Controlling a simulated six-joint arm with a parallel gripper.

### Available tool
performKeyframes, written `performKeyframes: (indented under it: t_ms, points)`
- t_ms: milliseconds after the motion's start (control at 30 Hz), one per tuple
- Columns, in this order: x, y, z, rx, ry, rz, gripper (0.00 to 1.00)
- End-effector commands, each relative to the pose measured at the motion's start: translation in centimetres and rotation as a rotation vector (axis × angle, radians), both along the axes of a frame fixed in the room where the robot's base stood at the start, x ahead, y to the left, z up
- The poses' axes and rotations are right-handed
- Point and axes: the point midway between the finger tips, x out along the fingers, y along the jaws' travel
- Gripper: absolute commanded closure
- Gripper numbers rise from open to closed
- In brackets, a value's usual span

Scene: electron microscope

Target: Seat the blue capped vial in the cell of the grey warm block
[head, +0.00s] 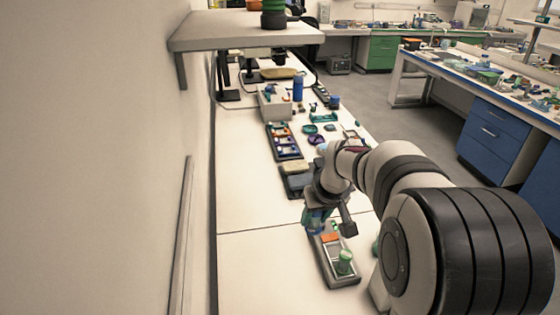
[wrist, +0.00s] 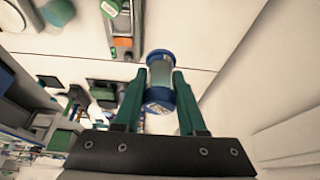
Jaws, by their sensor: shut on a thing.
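My gripper (wrist: 162,80) is shut on the blue capped vial (wrist: 160,74), a clear cylinder with blue at both ends, held between two green fingers in the wrist view. In the head view my gripper (head: 317,220) is low over the bench, by the far end of a grey block (head: 352,281); the vial is hard to make out there. The block is long and narrow, with an orange patch and a green capped vial (head: 345,262) on it. In the wrist view the grey block (wrist: 138,12) is at the top, apart from the held vial. Its empty cell is not clear.
A dark rack (head: 285,143) and a sponge-like block (head: 297,168) lie farther along the bench. A white box (head: 275,102) and a blue bottle (head: 298,88) stand beyond. A shelf (head: 245,32) overhangs the far bench. The bench left of the grey block is clear.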

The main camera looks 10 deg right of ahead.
Motion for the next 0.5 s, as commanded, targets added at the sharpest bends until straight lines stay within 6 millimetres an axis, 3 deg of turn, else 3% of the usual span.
performKeyframes:
  t_ms: [300,500]
  points:
    - [4.1,-6.9,-7.4,-0.004,-0.004,-0.002,1.0]
    - [4.9,-9.1,-9.9,-0.011,-0.009,-0.002,1.0]
